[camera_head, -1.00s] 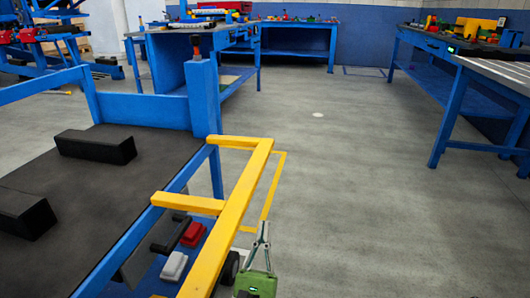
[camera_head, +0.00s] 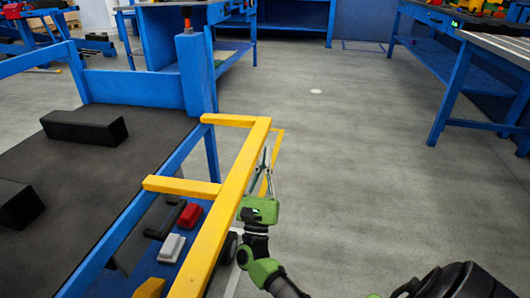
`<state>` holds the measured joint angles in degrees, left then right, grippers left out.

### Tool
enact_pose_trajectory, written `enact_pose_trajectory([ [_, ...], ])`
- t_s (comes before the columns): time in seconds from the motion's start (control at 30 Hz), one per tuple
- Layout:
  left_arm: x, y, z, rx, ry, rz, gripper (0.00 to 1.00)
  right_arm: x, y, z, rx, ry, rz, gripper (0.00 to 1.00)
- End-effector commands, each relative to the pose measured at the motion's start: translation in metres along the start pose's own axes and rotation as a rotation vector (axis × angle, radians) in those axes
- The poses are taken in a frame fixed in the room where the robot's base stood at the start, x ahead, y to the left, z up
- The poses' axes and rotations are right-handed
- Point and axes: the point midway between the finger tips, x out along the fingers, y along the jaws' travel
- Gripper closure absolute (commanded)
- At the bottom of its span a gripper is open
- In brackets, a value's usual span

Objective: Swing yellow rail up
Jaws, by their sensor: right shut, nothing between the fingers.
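The yellow rail (camera_head: 235,187) is a flat yellow frame along the right side of the blue cart. It lies lowered, sticking out sideways from the cart, with crossbars reaching to the cart's edge. My right gripper (camera_head: 265,160) is green with grey fingers. It is just right of the rail's outer bar, fingers pointing away from me, shut and empty. I cannot tell whether it touches the rail. My left gripper is not in view.
The blue cart has a dark top (camera_head: 90,165) with two black blocks (camera_head: 85,126) on it. Red and white boxes (camera_head: 171,247) sit on its lower shelf. Blue workbenches (camera_head: 460,85) stand at the back and right. The floor right of the rail is clear.

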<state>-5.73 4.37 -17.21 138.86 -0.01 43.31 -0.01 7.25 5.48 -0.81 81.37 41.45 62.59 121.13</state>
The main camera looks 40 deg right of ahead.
Motion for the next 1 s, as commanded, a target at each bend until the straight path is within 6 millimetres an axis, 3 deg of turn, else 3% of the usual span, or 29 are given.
enact_pose_trajectory([
  [0.2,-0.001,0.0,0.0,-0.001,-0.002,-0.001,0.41,0.011,-0.001,0.011,0.0,0.001,-0.002,1.0],
  [0.77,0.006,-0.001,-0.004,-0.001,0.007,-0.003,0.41,0.018,-0.001,0.017,-0.018,0.001,0.017,1.0],
  [1.0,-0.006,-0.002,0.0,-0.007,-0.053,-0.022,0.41,0.025,-0.002,0.025,-0.047,-0.001,0.046,1.0],
])
